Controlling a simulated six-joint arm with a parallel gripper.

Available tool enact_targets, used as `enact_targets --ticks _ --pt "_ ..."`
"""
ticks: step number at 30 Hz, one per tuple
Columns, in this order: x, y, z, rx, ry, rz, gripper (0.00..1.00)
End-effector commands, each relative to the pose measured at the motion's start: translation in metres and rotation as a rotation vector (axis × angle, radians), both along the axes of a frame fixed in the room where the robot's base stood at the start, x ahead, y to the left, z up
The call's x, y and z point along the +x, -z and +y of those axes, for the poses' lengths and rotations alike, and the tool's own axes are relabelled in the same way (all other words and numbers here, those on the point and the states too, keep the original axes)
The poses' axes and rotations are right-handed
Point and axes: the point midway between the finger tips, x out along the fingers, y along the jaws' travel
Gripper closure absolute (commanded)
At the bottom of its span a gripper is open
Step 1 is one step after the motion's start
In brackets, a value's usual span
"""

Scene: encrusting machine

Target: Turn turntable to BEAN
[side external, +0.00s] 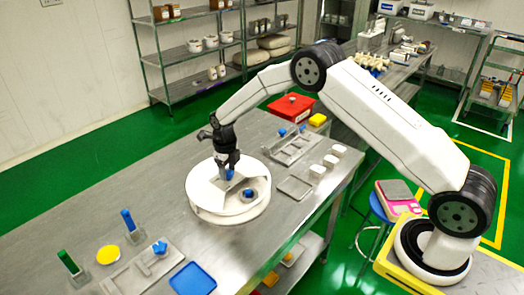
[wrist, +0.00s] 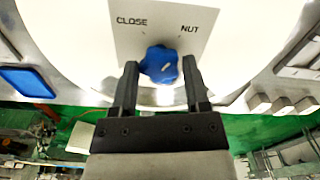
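The turntable (side external: 205,203) is a white round unit on the steel table in the side view. In the wrist view its white top (wrist: 230,25) carries a grey label plate (wrist: 160,20) reading CLOSE at left and NUT at right. No BEAN label is readable. A blue knob (wrist: 160,64) with a small pale mark sits at the plate's lower edge. My gripper (wrist: 160,63) has one fingertip on each side of the knob, apparently with slight gaps. In the side view my gripper (side external: 229,168) points down over the turntable, and the blue knob (side external: 230,175) shows beneath it.
Another blue piece (side external: 248,193) sits on the turntable's right side. A blue tray (side external: 192,279), yellow disc (side external: 108,255) and green block (side external: 68,262) lie at front left. White blocks (side external: 318,171) and a red box (side external: 291,106) stand right and behind. Bare table lies left of the turntable.

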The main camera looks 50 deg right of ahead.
Motion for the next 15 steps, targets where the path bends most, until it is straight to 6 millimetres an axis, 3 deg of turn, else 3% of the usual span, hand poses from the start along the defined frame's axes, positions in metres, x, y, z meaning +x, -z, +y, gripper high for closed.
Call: enact_targets --ticks 1,2,3,15 --pt "0.0003 -0.0005 0.0 0.0 0.0 -0.001 0.22" --pt "0.0003 -0.0004 0.0 0.0 0.0 -0.001 0.12" --pt "0.0002 -0.0002 0.0 0.0 0.0 -0.001 0.11" --pt "-0.0001 -0.0032 0.0 0.0 -0.001 0.0 0.11"
